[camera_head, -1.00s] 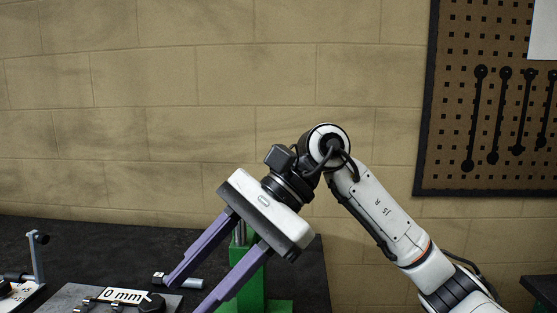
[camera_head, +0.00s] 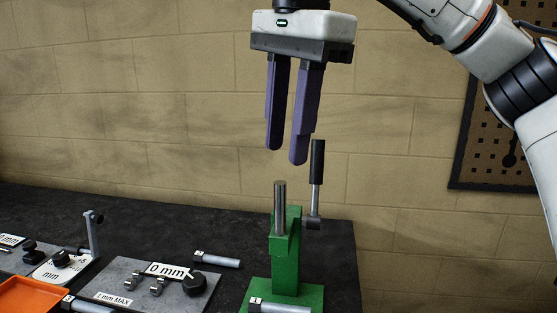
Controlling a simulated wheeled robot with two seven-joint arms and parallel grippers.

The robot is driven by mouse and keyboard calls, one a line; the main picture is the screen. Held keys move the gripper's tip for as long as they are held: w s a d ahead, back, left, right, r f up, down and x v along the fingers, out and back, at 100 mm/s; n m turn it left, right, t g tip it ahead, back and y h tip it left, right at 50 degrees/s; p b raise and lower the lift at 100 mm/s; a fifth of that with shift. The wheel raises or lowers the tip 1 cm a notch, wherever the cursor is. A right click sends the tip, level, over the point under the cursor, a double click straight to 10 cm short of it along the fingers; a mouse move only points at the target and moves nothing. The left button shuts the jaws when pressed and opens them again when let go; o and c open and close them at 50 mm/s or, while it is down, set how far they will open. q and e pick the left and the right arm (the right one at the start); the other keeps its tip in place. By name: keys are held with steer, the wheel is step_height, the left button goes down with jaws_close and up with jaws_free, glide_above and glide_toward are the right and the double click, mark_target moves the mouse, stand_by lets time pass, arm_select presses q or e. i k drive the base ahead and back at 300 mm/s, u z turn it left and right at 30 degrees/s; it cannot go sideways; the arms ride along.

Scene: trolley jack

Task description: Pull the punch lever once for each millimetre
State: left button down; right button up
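The punch is a green press (camera_head: 286,262) on a green base on the dark bench, with a steel ram rising from its top. Its lever (camera_head: 317,175) has a black grip and stands upright at the press's right side. My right gripper (camera_head: 287,158) points down above the press, its purple fingers apart with nothing between them. The fingertips are above the ram and up and left of the lever grip, touching neither. A grey plate (camera_head: 125,281) left of the press carries a "0 mm" label (camera_head: 168,270) and a black knob (camera_head: 195,284). My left gripper is not in view.
A bolt-like steel pin (camera_head: 217,260) lies behind the grey plate, and another (camera_head: 278,306) lies at the press base. An orange tray (camera_head: 28,297) and a white "mm" gauge plate (camera_head: 56,268) are at left. A pegboard (camera_head: 497,140) hangs at right.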

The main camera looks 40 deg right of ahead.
mark_target(317, 158)
steer(key=u, duration=1.25)
steer(key=k, duration=0.7)
steer(key=u, duration=1.45)
steer(key=k, duration=0.85)
steer(key=u, duration=1.7)
steer(key=k, duration=1.8)
steer(key=z, duration=1.7)
